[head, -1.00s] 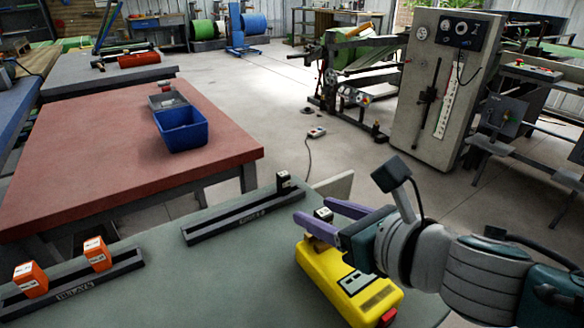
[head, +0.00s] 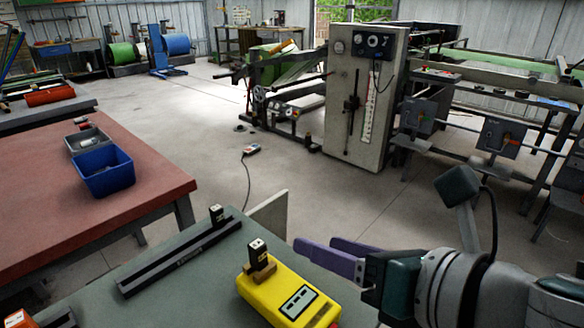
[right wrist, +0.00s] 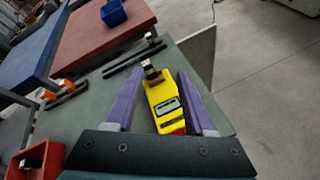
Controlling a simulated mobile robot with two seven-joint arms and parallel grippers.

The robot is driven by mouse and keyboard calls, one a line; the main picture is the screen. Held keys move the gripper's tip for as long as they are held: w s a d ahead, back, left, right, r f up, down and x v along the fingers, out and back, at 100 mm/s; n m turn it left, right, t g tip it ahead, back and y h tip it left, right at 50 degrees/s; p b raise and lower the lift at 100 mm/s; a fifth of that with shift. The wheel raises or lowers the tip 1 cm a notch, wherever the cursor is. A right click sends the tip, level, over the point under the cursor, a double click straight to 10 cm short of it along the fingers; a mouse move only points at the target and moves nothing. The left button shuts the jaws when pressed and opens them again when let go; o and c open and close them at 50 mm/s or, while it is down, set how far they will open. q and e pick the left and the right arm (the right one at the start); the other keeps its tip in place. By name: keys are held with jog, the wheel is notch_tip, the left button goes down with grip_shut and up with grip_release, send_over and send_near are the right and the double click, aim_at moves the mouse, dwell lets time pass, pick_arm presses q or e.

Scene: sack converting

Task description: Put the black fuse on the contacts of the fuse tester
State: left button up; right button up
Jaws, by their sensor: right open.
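The yellow fuse tester (head: 285,296) lies on the grey-green bench. A black fuse with a white top (head: 257,252) stands upright at the brown contact block (head: 260,271) on the tester's far end. The fuse also shows in the right wrist view (right wrist: 148,65). My right gripper (head: 318,244), with purple fingers, is open and empty, to the right of the fuse and apart from it. In the right wrist view its fingers (right wrist: 161,72) spread to either side of the tester. My left gripper is not in view.
A dark rail (head: 180,255) left of the tester holds another black fuse (head: 217,215) at its far end. An orange relay (head: 18,319) shows at the lower left. A red bin (right wrist: 36,160) is at the wrist view's lower left. A blue bin (head: 104,172) stands on the red table.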

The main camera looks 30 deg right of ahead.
jog(key=s+f+m+g+h, duration=0.1)
jog(key=s+m+g, duration=0.3)
jog(key=s+m, duration=0.4)
jog(key=s+f+m+g+h, duration=0.1)
jog(key=s+m+g, duration=0.4)
jog(key=m, duration=1.7)
jog(key=s, duration=0.2)
jog(key=shift+s+f+m, duration=0.2)
jog(key=shift+s+m, duration=0.2)
